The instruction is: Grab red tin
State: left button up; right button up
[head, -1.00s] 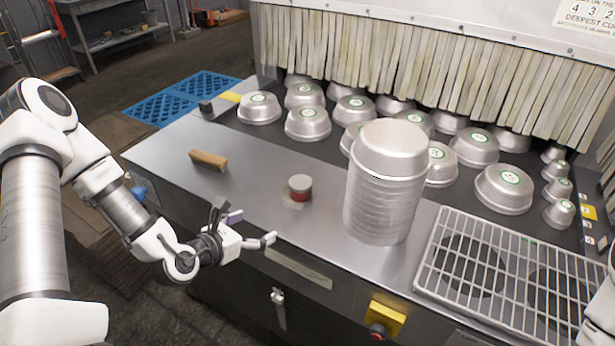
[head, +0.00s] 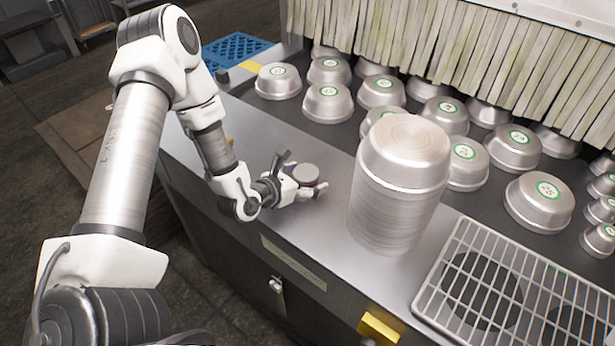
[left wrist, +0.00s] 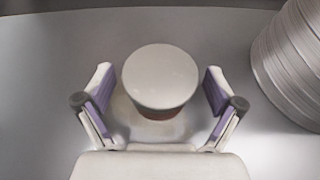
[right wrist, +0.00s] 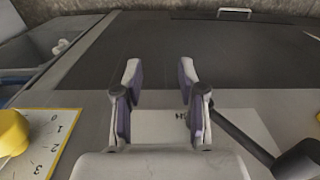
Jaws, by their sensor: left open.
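The red tin, a short round tin with a silver lid, (head: 306,174) stands upright on the steel counter (head: 333,196). My left gripper (head: 302,183) is open around it, partly hiding it in the head view. In the left wrist view the tin (left wrist: 160,78) sits between the two spread fingers of the left gripper (left wrist: 160,92), with a gap on each side. Only a thin red band shows below its lid. My right gripper (right wrist: 160,85) shows only in the right wrist view, with its fingers apart and nothing between them.
A tall stack of metal pans (head: 402,185) stands right of the tin; its edge also shows in the left wrist view (left wrist: 290,60). Several upturned pans (head: 328,103) sit behind on a dark belt. A wire grate (head: 500,290) lies at the right front.

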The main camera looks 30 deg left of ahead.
pick_arm(q)
jog(key=shift+w+d+f, duration=0.1)
jog(key=shift+w+f, duration=0.05)
jog(key=shift+w, duration=0.1)
jog(key=shift+s, duration=0.2)
jog(key=shift+c, duration=0.4)
jog(key=c, duration=1.3)
